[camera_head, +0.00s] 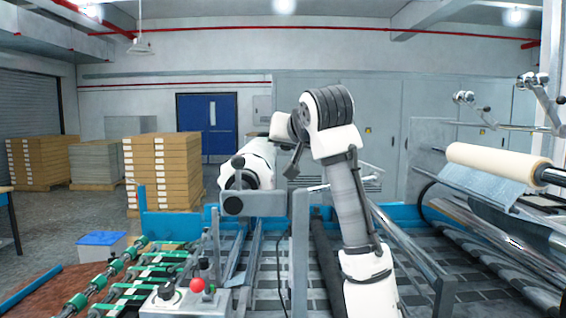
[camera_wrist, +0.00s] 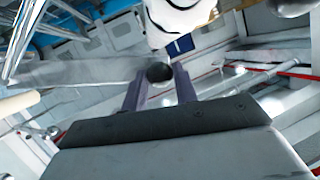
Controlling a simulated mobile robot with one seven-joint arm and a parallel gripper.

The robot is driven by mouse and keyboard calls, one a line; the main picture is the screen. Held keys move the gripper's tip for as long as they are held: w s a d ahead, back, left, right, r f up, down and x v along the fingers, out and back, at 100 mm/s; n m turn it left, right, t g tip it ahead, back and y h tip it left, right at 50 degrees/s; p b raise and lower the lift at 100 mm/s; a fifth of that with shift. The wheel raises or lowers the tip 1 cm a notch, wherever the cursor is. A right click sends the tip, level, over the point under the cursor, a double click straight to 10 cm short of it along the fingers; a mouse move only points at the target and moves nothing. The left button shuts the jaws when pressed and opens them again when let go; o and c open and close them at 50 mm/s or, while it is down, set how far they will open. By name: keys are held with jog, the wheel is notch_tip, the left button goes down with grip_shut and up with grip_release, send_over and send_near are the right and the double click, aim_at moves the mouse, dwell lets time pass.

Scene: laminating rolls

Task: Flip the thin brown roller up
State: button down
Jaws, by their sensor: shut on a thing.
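In the wrist view my gripper (camera_wrist: 160,88) has a dark round-ended piece (camera_wrist: 158,73) between its two fingers. The rest of this piece is hard to make out. A grey bar runs left from beside it. In the head view my arm reaches up in the middle of the machine, and its hand end is bent left above a white roll (camera_head: 258,162); the fingertips are small and unclear there. A tan roller (camera_head: 498,163) lies raised at the right, apart from my arm. I cannot tell for sure that it is the thin brown roller.
A grey metal bracket (camera_head: 262,204) stands just left of my arm. A red-knobbed control box (camera_head: 185,302) and green-wheeled rails are at the lower left. Chrome levers (camera_head: 470,100) rise at the right. Stacked cartons (camera_head: 163,165) stand behind, with open floor between the stacks.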

jog(key=shift+d+r, duration=0.15)
jog(key=shift+r, duration=0.3)
jog(key=c, duration=1.1)
grip_release()
jog(key=shift+d, duration=0.1)
jog(key=shift+f, duration=0.1)
jog(key=b+v, duration=0.5)
jog(key=v, duration=0.8)
jog(key=shift+s, duration=0.4)
jog(key=shift+d, duration=0.1)
